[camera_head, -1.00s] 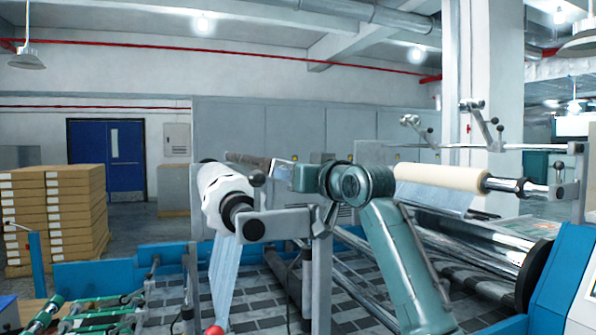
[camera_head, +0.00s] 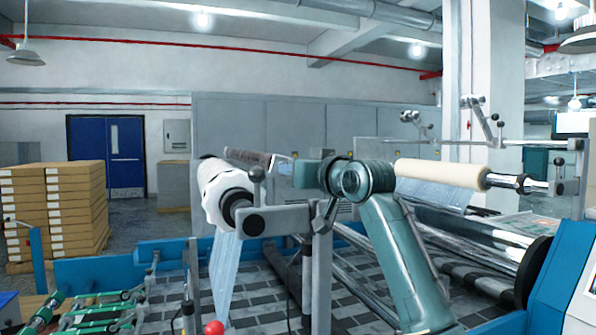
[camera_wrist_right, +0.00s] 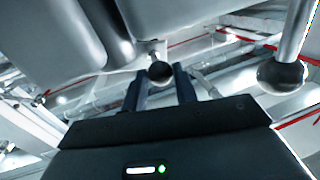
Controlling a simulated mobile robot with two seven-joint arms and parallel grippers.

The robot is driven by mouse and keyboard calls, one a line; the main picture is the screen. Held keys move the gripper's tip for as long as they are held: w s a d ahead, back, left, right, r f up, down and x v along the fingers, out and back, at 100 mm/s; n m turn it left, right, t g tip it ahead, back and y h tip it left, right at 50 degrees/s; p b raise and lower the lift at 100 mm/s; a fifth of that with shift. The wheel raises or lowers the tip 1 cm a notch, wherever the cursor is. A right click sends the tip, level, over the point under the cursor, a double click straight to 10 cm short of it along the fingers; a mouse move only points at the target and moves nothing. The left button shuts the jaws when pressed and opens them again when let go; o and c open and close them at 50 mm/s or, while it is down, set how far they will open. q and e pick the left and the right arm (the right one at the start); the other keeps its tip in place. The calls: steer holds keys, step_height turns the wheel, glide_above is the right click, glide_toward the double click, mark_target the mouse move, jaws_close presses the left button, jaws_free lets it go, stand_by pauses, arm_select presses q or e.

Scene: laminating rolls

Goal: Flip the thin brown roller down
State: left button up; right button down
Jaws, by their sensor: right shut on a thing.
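A thin dark brown roller (camera_head: 248,158) shows in the head view behind the thicker white roll (camera_head: 212,182), with part of it hidden. My right arm comes in from the lower right, and its gripper (camera_head: 276,168) points left, near the roller's right end. In the right wrist view the two fingers of my right gripper (camera_wrist_right: 160,83) are close around a black ball knob (camera_wrist_right: 160,72) on a short metal stem. A second black knob (camera_wrist_right: 281,75) on a metal rod is to the right, outside the fingers. My left gripper is out of view.
A cream roller (camera_head: 440,173) lies beyond my right arm. A black-knobbed lever (camera_head: 257,174) stands at the white roll's bracket (camera_head: 283,221). Blue machine housing (camera_head: 563,280) is at the right. Stacked boxes (camera_head: 55,210) stand at the left.

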steer(key=f, duration=0.1)
steer(key=f+n, duration=0.1)
steer(key=f, duration=0.1)
steer(key=shift+s+a+b, duration=0.1)
steer(key=shift+a+b, duration=0.15)
steer(key=shift+b, duration=0.15)
steer(key=c, duration=1.1)
jaws_free()
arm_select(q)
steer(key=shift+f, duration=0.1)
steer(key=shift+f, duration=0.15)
arm_select(e)
steer(key=shift+s, duration=0.1)
arm_select(q)
steer(key=b, duration=0.2)
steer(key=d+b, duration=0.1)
steer(key=b, duration=0.1)
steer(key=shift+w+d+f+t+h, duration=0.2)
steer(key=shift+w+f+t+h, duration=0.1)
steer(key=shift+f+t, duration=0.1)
arm_select(e)
steer(key=v, duration=1.3)
steer(key=shift+r, duration=0.25)
